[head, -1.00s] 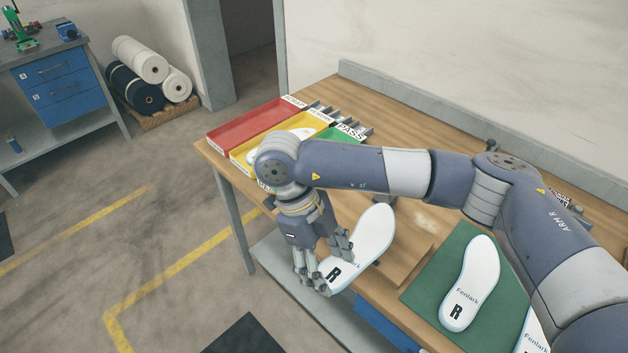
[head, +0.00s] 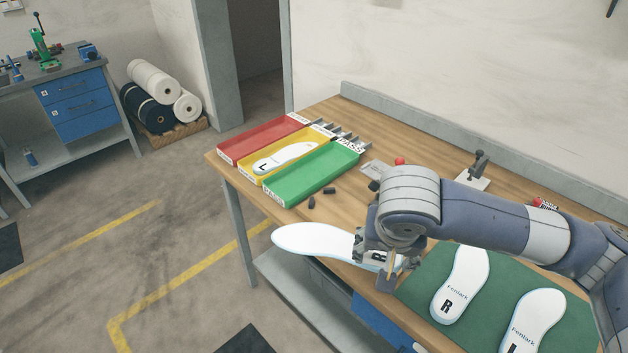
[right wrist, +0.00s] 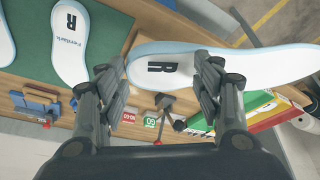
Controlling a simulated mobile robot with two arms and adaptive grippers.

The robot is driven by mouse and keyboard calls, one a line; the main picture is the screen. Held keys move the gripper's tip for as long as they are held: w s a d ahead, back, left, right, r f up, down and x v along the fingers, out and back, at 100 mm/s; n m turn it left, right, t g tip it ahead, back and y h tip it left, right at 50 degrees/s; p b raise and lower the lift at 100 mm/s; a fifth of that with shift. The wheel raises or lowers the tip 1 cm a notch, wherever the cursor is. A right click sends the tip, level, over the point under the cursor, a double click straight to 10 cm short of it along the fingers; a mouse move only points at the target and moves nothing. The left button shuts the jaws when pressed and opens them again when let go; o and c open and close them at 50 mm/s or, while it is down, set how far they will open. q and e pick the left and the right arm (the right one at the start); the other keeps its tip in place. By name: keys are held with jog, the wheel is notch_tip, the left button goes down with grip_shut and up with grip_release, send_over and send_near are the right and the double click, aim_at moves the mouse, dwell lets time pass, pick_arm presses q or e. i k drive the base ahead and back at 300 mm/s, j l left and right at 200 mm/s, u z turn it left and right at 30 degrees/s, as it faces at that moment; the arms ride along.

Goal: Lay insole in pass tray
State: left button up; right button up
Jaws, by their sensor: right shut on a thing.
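My right gripper (head: 388,268) is shut on a white insole (head: 315,239) marked R, near its heel. The insole is held roughly flat at the table's front edge, its toe pointing left. The right wrist view also shows this insole (right wrist: 250,65), with the fingers (right wrist: 160,88) at its marked end. The green pass tray (head: 318,172) is empty and lies beyond the insole, at the table's left end. The insole is apart from the tray. My left gripper is not in view.
A yellow tray (head: 252,174) holding an insole marked L (head: 287,157) and an empty red tray (head: 258,140) lie beside the green one. Small dark pieces (head: 329,190) lie right of the green tray. Two insoles (head: 461,285) (head: 533,320) lie on a green mat (head: 497,285).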

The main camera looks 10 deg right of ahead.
aim_at(319, 170)
jog(key=j+z, duration=0.15)
jog(key=z, duration=0.4)
jog(key=i+j+z, duration=0.25)
jog(key=j, duration=0.4)
jog(key=i+j+z, duration=0.25)
jog(key=j, duration=0.5)
jog(key=i+j+z, duration=0.15)
jog(key=j, duration=0.2)
jog(key=i+j, duration=0.1)
jog(key=j, duration=0.25)
jog(key=i+j, duration=0.15)
jog(key=j, duration=0.25)
jog(key=i+j, duration=0.1)
jog(key=j, duration=0.25)
